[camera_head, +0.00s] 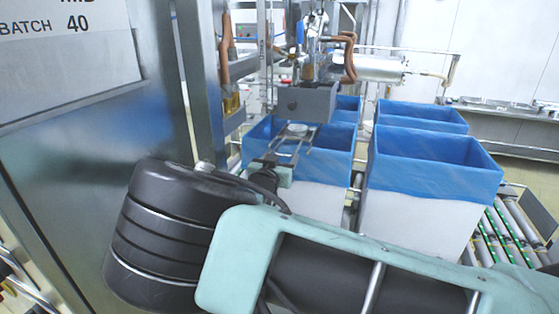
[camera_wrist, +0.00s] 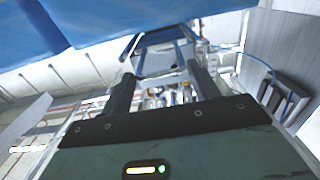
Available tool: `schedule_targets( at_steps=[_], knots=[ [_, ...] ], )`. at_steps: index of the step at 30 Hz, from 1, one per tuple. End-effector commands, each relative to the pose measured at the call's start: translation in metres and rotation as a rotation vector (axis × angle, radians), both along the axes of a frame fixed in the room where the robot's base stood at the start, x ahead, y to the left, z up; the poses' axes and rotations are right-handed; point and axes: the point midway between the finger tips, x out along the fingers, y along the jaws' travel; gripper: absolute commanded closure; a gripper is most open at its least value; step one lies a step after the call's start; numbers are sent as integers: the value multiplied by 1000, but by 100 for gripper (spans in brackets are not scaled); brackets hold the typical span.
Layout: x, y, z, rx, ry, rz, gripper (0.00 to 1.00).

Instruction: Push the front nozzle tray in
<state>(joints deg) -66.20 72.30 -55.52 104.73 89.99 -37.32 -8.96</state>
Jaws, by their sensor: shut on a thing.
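The front nozzle tray (camera_head: 296,133) is a thin metal frame below the grey nozzle block (camera_head: 306,101), above the blue-lined box in the middle of the head view. It sticks out from under the block toward my arm. My gripper (camera_head: 268,165) is at its near end, partly hidden by my own wrist. In the wrist view, the two dark fingers of my gripper (camera_wrist: 160,71) reach to the near edge of the tray (camera_wrist: 158,48) and are shut on it. The exact contact is small and hard to make out.
White boxes with blue liners stand below and right of the tray, including a near-right box (camera_head: 425,205). A roller conveyor (camera_head: 512,238) runs at the right. A steel post (camera_head: 204,80) and a large steel panel (camera_head: 80,150) stand close on the left.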

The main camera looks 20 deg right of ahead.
Motion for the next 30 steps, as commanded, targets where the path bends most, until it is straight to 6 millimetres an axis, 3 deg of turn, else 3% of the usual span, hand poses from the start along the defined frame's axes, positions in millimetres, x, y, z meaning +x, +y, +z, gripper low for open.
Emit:
schedule_targets(
  at_steps=[15, 28, 29, 30],
  knots=[
    [92, -65, -2, 1, -4, 2, 80],
    [101, -73, 3, -2, -5, 1, 80],
    [101, -73, 3, -2, -5, 1, 34],
    [101, -73, 3, -2, -5, 0, 28]
  ],
)
